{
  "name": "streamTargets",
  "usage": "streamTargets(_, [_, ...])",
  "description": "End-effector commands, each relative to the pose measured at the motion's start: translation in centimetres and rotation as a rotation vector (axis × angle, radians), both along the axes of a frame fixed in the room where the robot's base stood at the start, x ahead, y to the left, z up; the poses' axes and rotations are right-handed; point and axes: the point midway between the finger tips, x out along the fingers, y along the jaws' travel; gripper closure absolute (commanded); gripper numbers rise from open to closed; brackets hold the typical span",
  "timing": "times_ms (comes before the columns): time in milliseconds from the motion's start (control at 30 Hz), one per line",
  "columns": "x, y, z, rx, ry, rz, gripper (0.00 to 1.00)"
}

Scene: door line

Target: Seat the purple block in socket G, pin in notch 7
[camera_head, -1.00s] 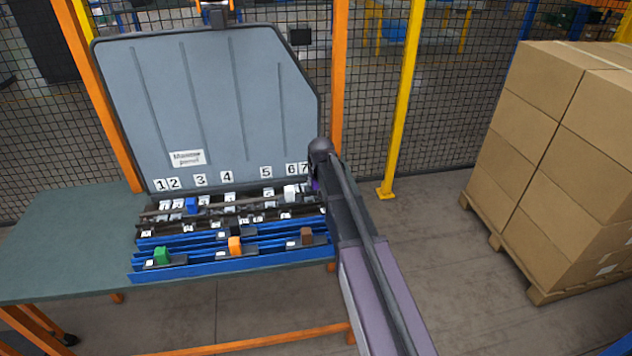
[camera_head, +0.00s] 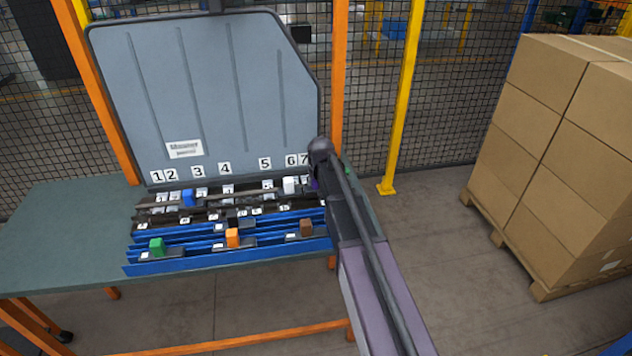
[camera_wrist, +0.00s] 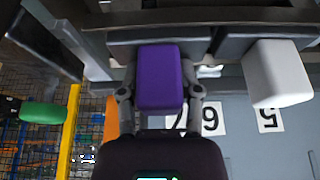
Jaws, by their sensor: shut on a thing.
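The purple block (camera_wrist: 161,78) is between the two fingers of my gripper (camera_wrist: 161,100) in the wrist view, and the gripper is shut on it. In the head view my arm covers most of the block; only a sliver of purple (camera_head: 315,184) shows at the right end of the panel, by number 7 (camera_head: 304,159). A dark ledge lies close to the block in the wrist view; I cannot tell whether they touch. The pin, notch 7 and the letter of socket G are not readable.
A white block (camera_wrist: 276,74) stands beside the purple one, near numbers 6 and 5. A blue block (camera_head: 188,197) sits at the left rear. Green (camera_head: 157,246), orange (camera_head: 232,237) and brown (camera_head: 306,228) blocks sit on the blue front rails (camera_head: 190,264). Table space is clear at left.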

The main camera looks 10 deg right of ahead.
Motion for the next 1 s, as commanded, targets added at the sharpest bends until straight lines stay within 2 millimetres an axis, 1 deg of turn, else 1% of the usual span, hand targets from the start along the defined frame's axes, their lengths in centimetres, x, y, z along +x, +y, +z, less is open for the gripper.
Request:
streamTargets(367, [0.02, -0.01, -0.08, 0.0, -0.001, 0.0, 1.0])
streamTargets(400, [0.02, -0.01, -0.08, 0.0, -0.001, 0.0, 0.49])
streamTargets(467, [0.03, -0.01, -0.07, 0.0, -0.001, 0.0, 0.31])
streamTargets(500, [0.02, -0.01, -0.08, 0.0, -0.001, 0.0, 0.19])
streamTargets(533, [0.02, -0.01, -0.08, 0.0, -0.001, 0.0, 0.15])
streamTargets(1000, [0.01, -0.04, 0.01, 0.0, 0.0, 0.0, 0.15])
